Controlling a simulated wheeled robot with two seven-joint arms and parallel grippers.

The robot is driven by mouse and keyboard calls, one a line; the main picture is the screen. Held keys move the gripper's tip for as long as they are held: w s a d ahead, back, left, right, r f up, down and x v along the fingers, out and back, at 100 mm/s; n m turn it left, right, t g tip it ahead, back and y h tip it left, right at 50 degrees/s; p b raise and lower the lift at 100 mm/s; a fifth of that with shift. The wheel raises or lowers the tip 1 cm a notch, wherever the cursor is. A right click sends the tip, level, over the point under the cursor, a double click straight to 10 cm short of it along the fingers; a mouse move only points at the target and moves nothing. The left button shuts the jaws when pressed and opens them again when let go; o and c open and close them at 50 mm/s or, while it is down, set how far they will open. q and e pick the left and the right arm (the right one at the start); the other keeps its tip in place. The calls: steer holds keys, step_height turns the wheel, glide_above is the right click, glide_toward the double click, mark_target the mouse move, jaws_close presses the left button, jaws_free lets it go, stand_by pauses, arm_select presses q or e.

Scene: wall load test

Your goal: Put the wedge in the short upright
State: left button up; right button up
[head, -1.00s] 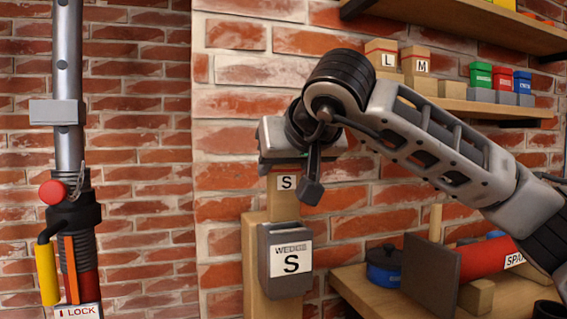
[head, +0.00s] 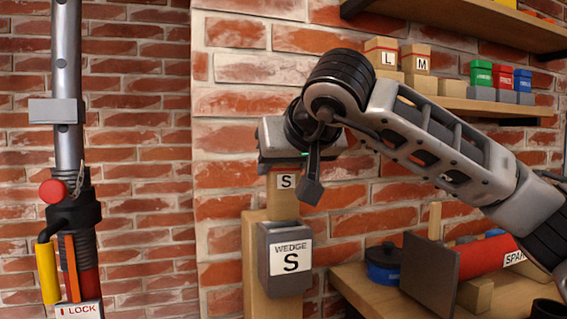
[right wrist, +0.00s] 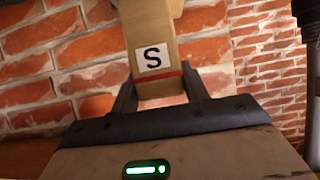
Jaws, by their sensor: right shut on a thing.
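The wedge (head: 286,205) is a pale wooden piece with a white S label. It stands upright at the top of the grey pocket marked WEDGE S (head: 275,282) on the short wooden upright (head: 253,290). Its lower end is hidden at the pocket's rim, so I cannot tell how deep it sits. My right gripper (head: 284,168) is shut on the wedge's top, above the label. In the right wrist view the wedge (right wrist: 160,85) shows its S label and a red stripe between the two dark fingers (right wrist: 160,98). My left gripper is not in view.
A tall metal pole (head: 68,150) with a red knob and a grey collar stands at the left. A shelf (head: 500,107) at upper right holds L and M blocks and small coloured boxes. A bench (head: 360,300) at lower right holds a blue pot (head: 383,270) and a red cylinder (head: 487,259).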

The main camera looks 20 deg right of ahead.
mark_target(286, 189)
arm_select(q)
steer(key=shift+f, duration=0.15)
arm_select(e)
steer(key=shift+f, duration=0.15)
steer(key=shift+f+b, duration=0.45)
steer(key=shift+f, duration=0.15)
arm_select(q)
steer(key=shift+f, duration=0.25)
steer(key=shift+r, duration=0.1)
arm_select(e)
steer(key=shift+f, duration=0.1)
steer(key=shift+f+b, duration=0.45)
steer(key=shift+f, duration=0.15)
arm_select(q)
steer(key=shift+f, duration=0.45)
arm_select(e)
steer(key=shift+f, duration=0.2)
arm_select(q)
steer(key=shift+b, duration=0.55)
arm_select(e)
steer(key=shift+f, duration=0.6)
